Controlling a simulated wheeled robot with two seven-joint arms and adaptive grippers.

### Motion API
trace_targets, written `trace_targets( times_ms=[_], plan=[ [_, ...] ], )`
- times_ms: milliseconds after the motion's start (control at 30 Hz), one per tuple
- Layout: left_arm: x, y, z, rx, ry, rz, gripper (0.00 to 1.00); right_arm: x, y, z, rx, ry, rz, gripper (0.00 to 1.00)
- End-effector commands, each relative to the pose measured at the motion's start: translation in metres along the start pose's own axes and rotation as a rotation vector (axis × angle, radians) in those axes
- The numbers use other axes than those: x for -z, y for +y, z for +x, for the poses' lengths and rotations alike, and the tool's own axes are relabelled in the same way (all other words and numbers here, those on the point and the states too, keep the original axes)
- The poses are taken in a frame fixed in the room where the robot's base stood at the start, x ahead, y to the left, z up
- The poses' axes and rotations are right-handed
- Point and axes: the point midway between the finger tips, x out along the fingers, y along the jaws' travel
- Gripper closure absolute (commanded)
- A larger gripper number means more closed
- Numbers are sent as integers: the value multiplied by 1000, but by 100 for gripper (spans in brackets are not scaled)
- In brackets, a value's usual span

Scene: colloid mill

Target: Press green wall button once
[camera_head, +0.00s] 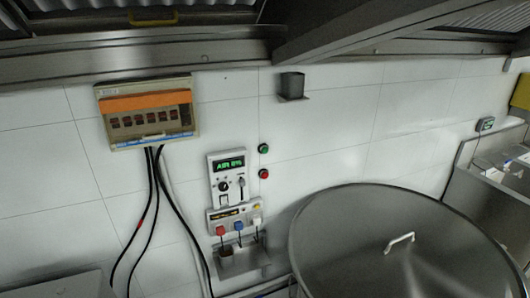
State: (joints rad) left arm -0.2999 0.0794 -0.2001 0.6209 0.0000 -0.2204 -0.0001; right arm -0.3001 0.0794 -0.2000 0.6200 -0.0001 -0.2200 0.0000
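The green wall button (263,148) is a small round button on the white tiled wall, near the middle of the head view. A red button (263,174) sits just below it. To their left is a grey control panel (227,177) with a lit green display, a black knob and a switch. Nothing covers the green button. Neither of my grippers is in the picture.
A large round metal lid (345,240) with a handle fills the lower right, below the buttons. A breaker box (148,112) with hanging black cables is at left. A small dark holder (292,86) is above. A metal hood (390,28) spans the top.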

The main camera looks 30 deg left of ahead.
Motion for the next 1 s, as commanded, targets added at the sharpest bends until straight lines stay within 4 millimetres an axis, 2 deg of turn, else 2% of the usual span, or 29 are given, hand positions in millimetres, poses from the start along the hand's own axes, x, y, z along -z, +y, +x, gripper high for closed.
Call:
trace_targets(
  times_ms=[67,900,1000],
  plan=[
    [0,0,0,0,0,0,38,0,-1,0,1,0,0,33],
    [0,0,0,0,0,0,96,0,-1,0,1,0,0,33],
    [0,0,0,0,-1,0,100,0,0,0,1,0,0,33]
  ],
)
